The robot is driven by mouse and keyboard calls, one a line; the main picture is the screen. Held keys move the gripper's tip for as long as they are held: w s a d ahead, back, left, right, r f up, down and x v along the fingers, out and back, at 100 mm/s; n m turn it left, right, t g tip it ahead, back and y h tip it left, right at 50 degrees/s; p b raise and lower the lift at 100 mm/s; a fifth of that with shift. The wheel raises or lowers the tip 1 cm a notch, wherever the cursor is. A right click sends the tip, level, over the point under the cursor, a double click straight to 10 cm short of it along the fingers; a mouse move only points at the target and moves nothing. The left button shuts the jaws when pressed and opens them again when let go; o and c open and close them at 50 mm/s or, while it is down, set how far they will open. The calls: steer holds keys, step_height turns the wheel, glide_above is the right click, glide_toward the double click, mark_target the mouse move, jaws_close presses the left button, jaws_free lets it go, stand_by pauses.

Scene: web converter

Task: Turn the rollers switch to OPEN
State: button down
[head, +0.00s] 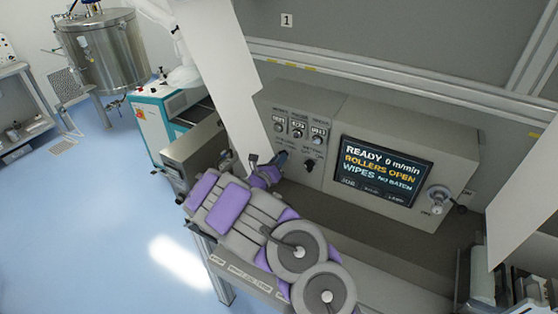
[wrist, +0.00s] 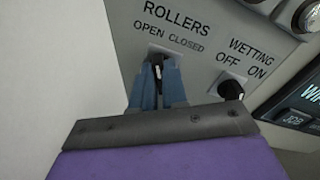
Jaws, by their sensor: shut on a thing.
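The rollers switch (wrist: 158,69) is a small black knob under the ROLLERS label, with OPEN printed at upper left and CLOSED at upper right. In the wrist view my gripper (wrist: 158,88) has its blue fingers shut around the knob. The fingers hide much of it, so its exact pointing is hard to tell. In the head view my gripper (head: 282,158) reaches the control panel (head: 337,110) at its lower left, and the knob is hidden there. The panel's display (head: 380,170) reads READY 0 m/min, ROLLERS OPEN, WIPES NO BATCH.
The wetting switch (wrist: 231,90), marked OFF and ON, sits close to the right of the fingers. Several round controls (head: 297,130) are above. A large knob (head: 438,199) is right of the display. A white web (head: 218,70) hangs close on the left.

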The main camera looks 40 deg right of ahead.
steer(key=shift+w+a+r, duration=0.1)
steer(key=shift+w, duration=0.05)
steer(key=c, duration=1.2)
jaws_free()
steer(key=shift+o, duration=0.2)
steer(key=v, duration=1.7)
steer(key=shift+a, duration=0.25)
